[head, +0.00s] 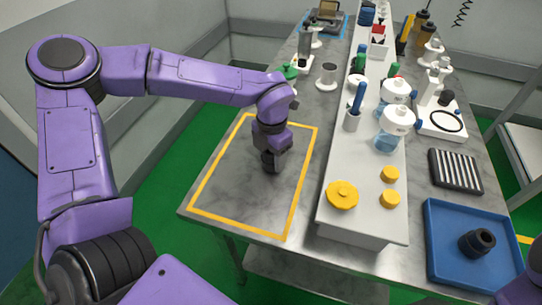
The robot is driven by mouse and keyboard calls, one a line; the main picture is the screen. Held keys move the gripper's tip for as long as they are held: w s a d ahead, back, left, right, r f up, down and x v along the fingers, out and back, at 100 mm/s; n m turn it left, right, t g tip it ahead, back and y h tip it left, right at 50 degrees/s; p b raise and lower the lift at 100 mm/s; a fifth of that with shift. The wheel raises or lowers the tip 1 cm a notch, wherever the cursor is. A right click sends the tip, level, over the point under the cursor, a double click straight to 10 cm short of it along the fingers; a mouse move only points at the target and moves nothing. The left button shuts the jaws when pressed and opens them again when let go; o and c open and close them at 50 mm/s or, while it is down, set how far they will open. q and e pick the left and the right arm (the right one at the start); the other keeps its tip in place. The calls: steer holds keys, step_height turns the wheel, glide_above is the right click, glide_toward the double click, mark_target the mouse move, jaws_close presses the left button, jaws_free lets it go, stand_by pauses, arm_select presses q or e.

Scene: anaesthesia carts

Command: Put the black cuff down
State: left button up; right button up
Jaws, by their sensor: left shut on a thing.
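My left gripper (271,158) points down over the marble counter, inside the yellow outlined rectangle (204,211). It is shut on a small dark thing, which I take for the black cuff (271,167). The dark fingers and the cuff blend together, so its outline is hard to make out. I cannot tell whether the cuff touches the counter. My right gripper is not in view; only a bit of purple arm shows at the lower right corner.
A raised white shelf (348,215) with yellow knobs (342,195) and flasks runs right of the outline. A blue tray (441,262) holds a black stepped cylinder (477,242). A grey cup (327,76) stands behind the outline. The outlined counter around my gripper is clear.

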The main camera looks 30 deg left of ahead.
arm_select(q)
steer(key=shift+w+f, duration=0.1)
steer(key=shift+f, duration=0.35)
steer(key=shift+s+r, duration=0.1)
steer(key=shift+s, duration=0.25)
steer(key=o, duration=1.1)
steer(key=shift+w, duration=0.15)
steer(key=shift+c, duration=0.2)
step_height(320, 180, up, 12)
